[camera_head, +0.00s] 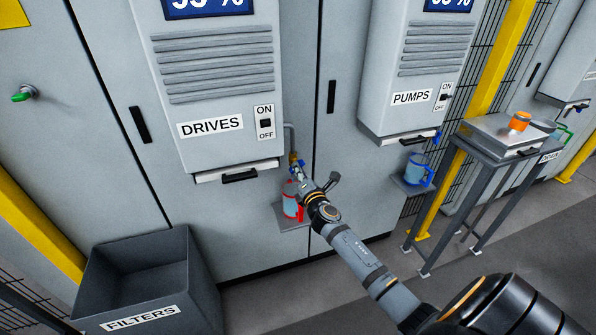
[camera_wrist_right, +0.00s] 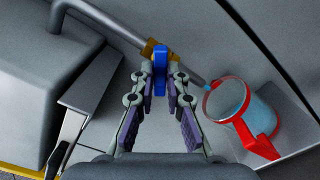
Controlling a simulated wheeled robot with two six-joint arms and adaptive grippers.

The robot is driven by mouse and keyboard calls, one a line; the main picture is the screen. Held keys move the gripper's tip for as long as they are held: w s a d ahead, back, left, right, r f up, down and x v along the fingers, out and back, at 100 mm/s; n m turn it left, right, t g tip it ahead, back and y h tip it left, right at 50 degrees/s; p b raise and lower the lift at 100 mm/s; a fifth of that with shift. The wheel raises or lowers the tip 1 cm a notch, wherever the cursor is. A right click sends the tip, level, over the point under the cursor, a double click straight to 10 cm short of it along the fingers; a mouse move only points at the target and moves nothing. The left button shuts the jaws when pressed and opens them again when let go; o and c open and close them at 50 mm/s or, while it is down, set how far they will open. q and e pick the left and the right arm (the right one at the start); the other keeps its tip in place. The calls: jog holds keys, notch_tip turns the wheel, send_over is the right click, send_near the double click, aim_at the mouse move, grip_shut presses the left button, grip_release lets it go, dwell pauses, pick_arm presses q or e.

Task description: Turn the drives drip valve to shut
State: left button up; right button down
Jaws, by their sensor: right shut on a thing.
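The drives drip valve (camera_head: 293,158) has a brass body on a grey pipe beside the DRIVES cabinet (camera_head: 222,90). Its blue handle (camera_wrist_right: 160,70) lies at an angle across the pipe (camera_wrist_right: 115,30) in the right wrist view. My right gripper (camera_head: 299,172) is at the valve, its fingertips shut on the blue handle, which also shows in the wrist view between the tips (camera_wrist_right: 160,83). The gripper partly hides the valve in the head view, and the handle's exact setting is hard to tell. My left gripper is not in view.
A red-handled jug (camera_head: 291,200) stands on a small shelf below the valve, close to my right gripper. A blue jug (camera_head: 417,170) stands under the PUMPS cabinet (camera_head: 412,70). A grey FILTERS bin (camera_head: 140,250) is at lower left. A metal table (camera_head: 488,140) stands at right.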

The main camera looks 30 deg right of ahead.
jog(key=shift+m+b, duration=0.3)
jog(key=shift+m, duration=1)
jog(key=m+b, duration=0.2)
jog(key=m, duration=0.2)
jog(key=shift+f, duration=0.15)
jog(key=c, duration=1.3)
grip_release()
jog(key=shift+o, duration=0.4)
jog(key=v, duration=0.7)
jog(key=shift+b, duration=0.4)
